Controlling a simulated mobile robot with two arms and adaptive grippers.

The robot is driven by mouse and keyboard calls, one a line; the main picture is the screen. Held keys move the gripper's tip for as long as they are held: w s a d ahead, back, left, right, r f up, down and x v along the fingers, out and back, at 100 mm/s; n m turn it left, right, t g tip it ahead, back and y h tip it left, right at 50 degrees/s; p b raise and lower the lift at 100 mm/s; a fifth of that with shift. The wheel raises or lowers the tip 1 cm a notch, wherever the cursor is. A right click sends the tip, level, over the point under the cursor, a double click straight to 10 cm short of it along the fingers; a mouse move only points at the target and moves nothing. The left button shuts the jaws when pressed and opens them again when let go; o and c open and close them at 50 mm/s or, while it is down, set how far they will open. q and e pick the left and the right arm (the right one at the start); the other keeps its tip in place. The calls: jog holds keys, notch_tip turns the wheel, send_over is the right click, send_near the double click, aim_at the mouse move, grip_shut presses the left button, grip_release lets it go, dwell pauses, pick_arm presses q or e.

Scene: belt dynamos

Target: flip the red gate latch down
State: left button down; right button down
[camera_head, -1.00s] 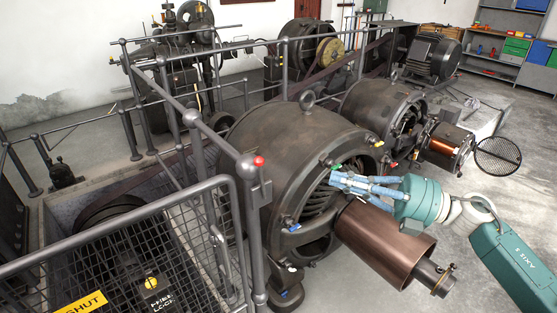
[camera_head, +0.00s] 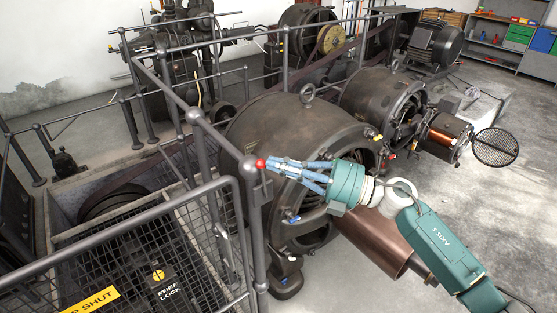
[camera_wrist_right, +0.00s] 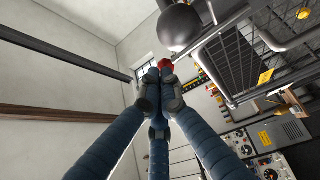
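The red latch knob (camera_head: 261,164) sits at the top of the gate post beside the mesh gate (camera_head: 150,260). It also shows in the right wrist view (camera_wrist_right: 165,64), just past my fingertips. My right gripper (camera_head: 272,163) reaches in from the right, its blue fingers pointing left at the knob. In the right wrist view its fingertips (camera_wrist_right: 160,76) are drawn together, right at the knob. I cannot tell whether they touch it. The latch's lower part is mostly hidden. My left gripper is not in view.
Grey railing (camera_head: 180,104) runs along the gate and machines. The large dark dynamo (camera_head: 290,130) stands close behind my right gripper, with a copper-coloured drum (camera_head: 375,245) below my arm. A yellow sign (camera_head: 92,300) hangs on the gate. Open floor lies to the right.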

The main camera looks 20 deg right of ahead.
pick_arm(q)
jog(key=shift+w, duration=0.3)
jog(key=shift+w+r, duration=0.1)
